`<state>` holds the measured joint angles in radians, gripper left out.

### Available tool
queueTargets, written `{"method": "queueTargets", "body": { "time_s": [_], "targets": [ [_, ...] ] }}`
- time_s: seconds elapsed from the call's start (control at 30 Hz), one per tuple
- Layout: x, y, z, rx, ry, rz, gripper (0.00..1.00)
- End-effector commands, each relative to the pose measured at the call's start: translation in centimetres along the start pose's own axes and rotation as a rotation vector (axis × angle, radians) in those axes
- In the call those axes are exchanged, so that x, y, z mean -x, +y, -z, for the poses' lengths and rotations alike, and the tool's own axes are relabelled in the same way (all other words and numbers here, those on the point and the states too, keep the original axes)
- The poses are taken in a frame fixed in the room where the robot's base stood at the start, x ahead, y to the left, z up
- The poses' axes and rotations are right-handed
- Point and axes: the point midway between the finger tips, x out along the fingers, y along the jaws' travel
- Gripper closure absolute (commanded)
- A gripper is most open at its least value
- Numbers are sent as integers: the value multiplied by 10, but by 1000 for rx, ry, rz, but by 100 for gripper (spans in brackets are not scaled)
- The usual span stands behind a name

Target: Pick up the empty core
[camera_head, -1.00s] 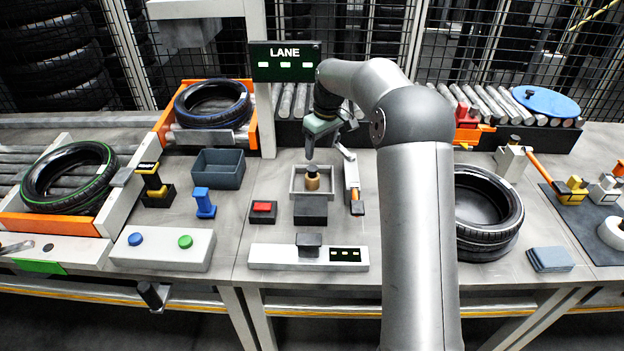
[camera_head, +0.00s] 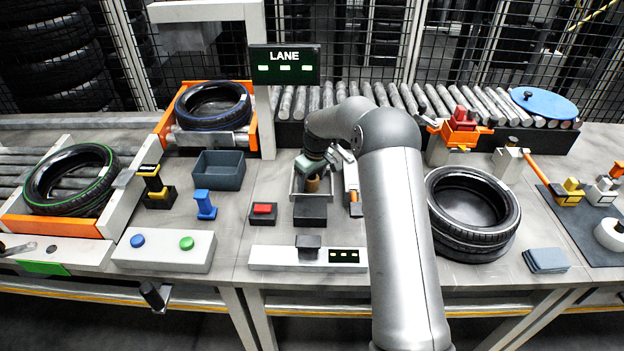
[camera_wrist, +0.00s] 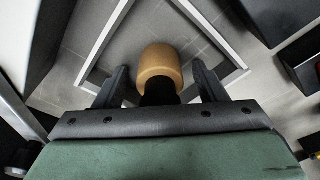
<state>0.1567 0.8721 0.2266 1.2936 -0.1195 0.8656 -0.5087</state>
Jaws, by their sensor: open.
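The empty core is a small tan cylinder with a dark top (camera_head: 312,185). It stands in a shallow light-grey square tray (camera_head: 297,190). In the wrist view the core (camera_wrist: 160,66) shows between the two dark fingers of my gripper (camera_wrist: 160,88). The fingers are apart, with a visible gap to the core on each side. In the head view my gripper (camera_head: 314,172) is low over the tray and partly covers the core. The core's dark end points toward my palm in the wrist view. I cannot tell its exact depth between the fingers.
A dark block (camera_head: 310,211) stands at the tray's front. A pale post with an orange tip (camera_head: 352,185) stands close to its right. A red button box (camera_head: 263,212) is to the left. Stacked tyres (camera_head: 470,215) lie at right, and the LANE sign (camera_head: 285,64) stands behind.

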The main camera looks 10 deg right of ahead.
Motion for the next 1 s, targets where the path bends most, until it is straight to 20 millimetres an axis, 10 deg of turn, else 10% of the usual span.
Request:
{"method": "queueTargets", "body": {
  "time_s": [0.2, 0.37, 1.0],
  "targets": [
    [-1, 0, 0, 0, 0, 0, 38],
    [0, 0, 0, 0, 0, 0, 82],
    [33, 0, 6, 0, 3, -2, 84]
  ]
}}
